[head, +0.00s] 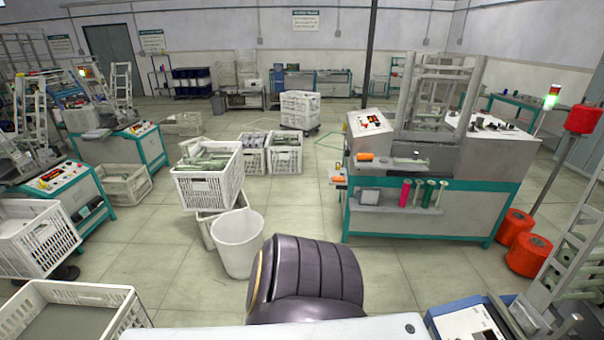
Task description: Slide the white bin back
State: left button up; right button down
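The white bin (238,246) is a round, open-topped bucket standing upright on the tiled floor, left of the picture's middle. It looks empty. It stands close in front of stacked white crates, and the upper crate (205,191) holds grey-green bobbins. I cannot tell whether the bin touches the crates. Neither my left nor my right gripper is in view.
A teal-and-grey machine (430,205) stands at the right, with red thread cones (528,255) beside it. More white crates (285,155) stand behind the stack. A white crate (65,318) is at the lower left. Floor between bin and machine is clear.

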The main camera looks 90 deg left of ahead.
aim_at(238, 234)
jog(key=k+j+z, duration=0.2)
jog(key=j, duration=3.75)
jog(key=i+j+z, duration=0.2)
jog(key=j, duration=0.15)
jog(key=k+j+z, duration=0.1)
jog(key=z, duration=0.9)
jog(key=j+z, duration=0.1)
jog(key=z, duration=0.3)
jog(key=k+z, duration=0.1)
jog(key=z, duration=0.7)
